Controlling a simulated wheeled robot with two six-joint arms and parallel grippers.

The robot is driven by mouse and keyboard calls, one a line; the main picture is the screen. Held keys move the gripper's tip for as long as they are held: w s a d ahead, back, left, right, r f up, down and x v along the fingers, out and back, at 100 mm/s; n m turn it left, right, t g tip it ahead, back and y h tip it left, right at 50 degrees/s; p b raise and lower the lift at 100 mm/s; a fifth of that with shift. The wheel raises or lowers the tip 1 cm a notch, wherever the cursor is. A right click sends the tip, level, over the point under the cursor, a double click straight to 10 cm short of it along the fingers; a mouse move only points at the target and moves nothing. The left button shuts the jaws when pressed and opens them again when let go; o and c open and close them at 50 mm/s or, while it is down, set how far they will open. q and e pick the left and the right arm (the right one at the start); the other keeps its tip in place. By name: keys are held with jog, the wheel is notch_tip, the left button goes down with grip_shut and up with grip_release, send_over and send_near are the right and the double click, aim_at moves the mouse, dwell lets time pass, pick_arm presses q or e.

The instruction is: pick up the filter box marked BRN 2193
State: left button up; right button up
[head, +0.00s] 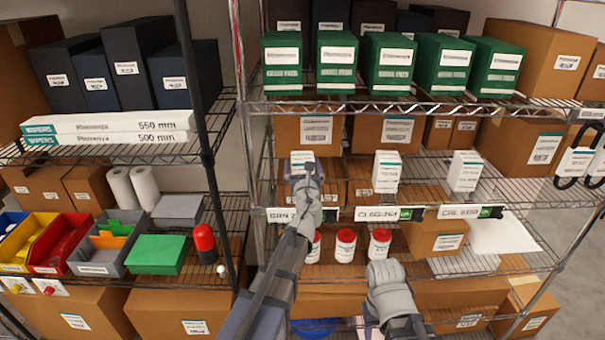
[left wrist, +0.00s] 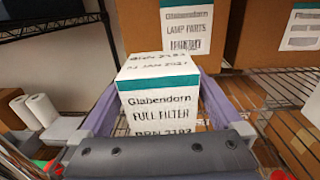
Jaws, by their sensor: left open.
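The white filter box (left wrist: 158,105) with a teal band, reading "FULL FILTER" and BRN 2193, stands upright in the left wrist view. In the head view its top (head: 302,157) shows on the middle shelf, its lower part hidden by my arm. My left gripper (left wrist: 160,78) is open, with one purple finger on each side of the box. I cannot tell if the fingers touch it. In the head view the left gripper (head: 304,172) is at the box's front. Two similar white boxes, a middle one (head: 387,171) and a right one (head: 464,171), stand to the right.
Shelf labels hang on the shelf's front edge, one partly hidden BRN label (head: 281,214) below the box. A brown lamp-parts carton (left wrist: 178,27) stands behind. Red-lidded jars (head: 345,246) sit below. Green boxes (head: 390,62) line the shelf above. My right arm is low at centre right.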

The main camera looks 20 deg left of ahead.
pick_arm(q)
jog(key=shift+c, duration=0.2)
grip_shut()
dwell(0.5)
jog(key=shift+r, duration=0.15)
notch_tip(320, 180, up, 10)
jog(key=p, duration=1)
